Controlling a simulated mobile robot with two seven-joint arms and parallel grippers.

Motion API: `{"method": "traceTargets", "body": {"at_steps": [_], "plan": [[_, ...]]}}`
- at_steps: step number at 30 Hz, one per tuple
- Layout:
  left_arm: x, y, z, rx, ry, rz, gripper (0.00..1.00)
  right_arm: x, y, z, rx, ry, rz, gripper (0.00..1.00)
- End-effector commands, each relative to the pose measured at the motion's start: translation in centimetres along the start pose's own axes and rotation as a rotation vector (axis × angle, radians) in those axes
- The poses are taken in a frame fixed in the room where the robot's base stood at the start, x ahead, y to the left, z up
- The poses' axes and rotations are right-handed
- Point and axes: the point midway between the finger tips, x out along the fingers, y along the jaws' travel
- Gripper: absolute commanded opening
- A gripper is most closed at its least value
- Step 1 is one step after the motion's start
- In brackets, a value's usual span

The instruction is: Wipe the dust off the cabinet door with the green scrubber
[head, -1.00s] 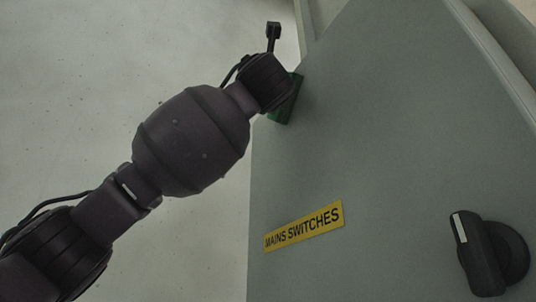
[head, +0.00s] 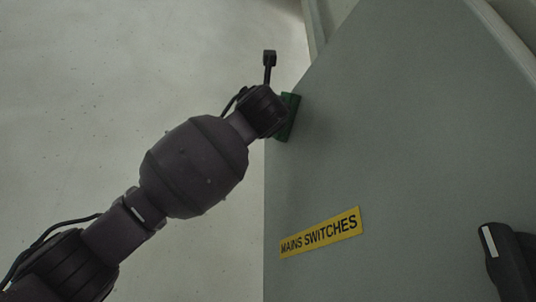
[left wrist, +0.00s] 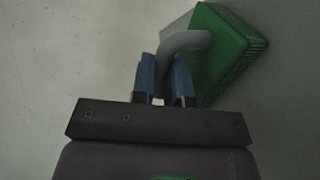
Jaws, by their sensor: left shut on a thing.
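The green scrubber (head: 289,117) is at the left edge of the grey cabinet door (head: 390,140) in the head view, mostly behind my left wrist. In the left wrist view the scrubber (left wrist: 225,50) is a green block with a grey curved handle, tilted against a grey surface. My left gripper (left wrist: 165,78) is shut on that handle with its blue fingers. Whether the scrubber's face touches the door fully is hard to tell. I cannot make out clear dust on the door. My right gripper is in neither view.
A yellow "MAINS SWITCHES" label (head: 320,232) is on the door below the scrubber. A black rotary switch (head: 508,262) sticks out at the lower right. A pale speckled surface (head: 90,90) fills the left side, and the door between label and top is clear.

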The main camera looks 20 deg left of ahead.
Motion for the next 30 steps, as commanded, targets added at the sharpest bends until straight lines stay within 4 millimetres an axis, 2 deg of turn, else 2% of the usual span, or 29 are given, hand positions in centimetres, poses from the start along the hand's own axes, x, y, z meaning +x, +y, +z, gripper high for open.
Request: {"method": "traceTargets", "body": {"at_steps": [18, 30], "plan": [[2.3, 0.8, -2.5, 0.0, 0.001, -0.001, 0.0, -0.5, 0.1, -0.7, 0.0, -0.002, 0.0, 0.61], [2.3, 1.1, -2.6, -0.001, 0.0, -0.001, 0.0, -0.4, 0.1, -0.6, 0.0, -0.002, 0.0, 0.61]]}}
